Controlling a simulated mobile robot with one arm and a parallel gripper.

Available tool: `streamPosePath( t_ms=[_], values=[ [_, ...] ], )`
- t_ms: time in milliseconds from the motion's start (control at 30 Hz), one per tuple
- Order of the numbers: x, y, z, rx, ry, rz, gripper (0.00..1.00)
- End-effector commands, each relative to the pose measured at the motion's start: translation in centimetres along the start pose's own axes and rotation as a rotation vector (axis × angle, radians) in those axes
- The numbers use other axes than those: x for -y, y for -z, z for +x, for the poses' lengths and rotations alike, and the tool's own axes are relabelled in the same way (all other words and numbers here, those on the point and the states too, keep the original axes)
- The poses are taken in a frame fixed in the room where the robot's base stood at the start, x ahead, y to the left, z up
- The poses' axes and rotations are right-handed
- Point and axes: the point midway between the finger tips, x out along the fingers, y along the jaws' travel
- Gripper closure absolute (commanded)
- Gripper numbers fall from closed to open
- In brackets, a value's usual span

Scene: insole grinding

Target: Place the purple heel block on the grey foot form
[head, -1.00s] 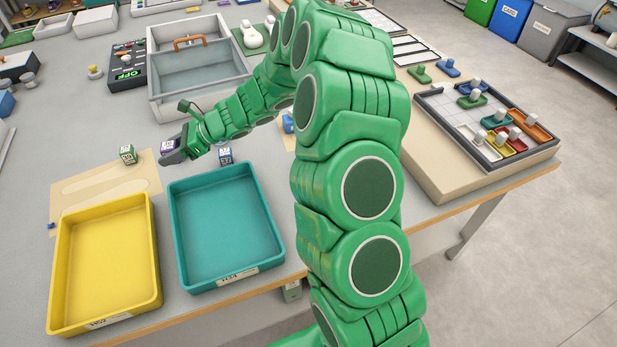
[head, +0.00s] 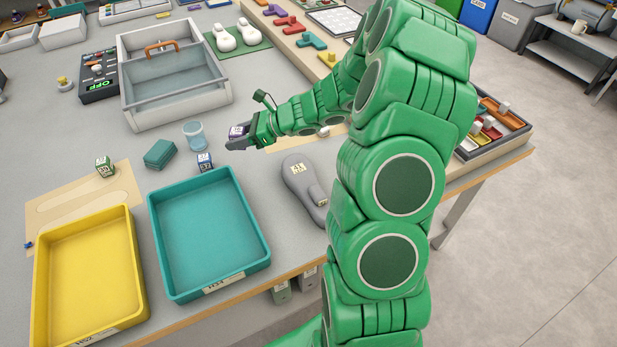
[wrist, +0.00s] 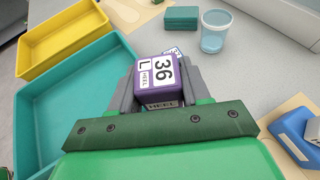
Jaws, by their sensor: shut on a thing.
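The purple heel block (wrist: 158,77) is between the fingers of my gripper (wrist: 155,92) in the wrist view, with a label reading 36 L HEEL on top. In the head view my gripper (head: 238,142) is shut on the purple block (head: 238,131) and holds it above the table. The grey foot form (head: 303,185) lies on the table, to the right of and nearer than my gripper, with a pale label on it. My arm hides part of its right side. The gripper is apart from the form.
A teal tray (head: 262,262) and a yellow tray (head: 138,308) stand at the front left. A blue-white heel block (head: 205,162), a clear cup (head: 195,135), a teal box (head: 160,153) and a green block (head: 104,166) stand near them. A grey sink-like tub (head: 130,118) is behind.

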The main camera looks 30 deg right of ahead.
Motion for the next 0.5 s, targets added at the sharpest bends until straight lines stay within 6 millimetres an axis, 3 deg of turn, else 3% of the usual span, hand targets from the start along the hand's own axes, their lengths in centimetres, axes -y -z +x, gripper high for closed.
streamPosePath(
  t_ms=[500],
  values=[
    [1.1,4.5,-10.6,0.004,0.156,0.067,0.85]
  ],
)
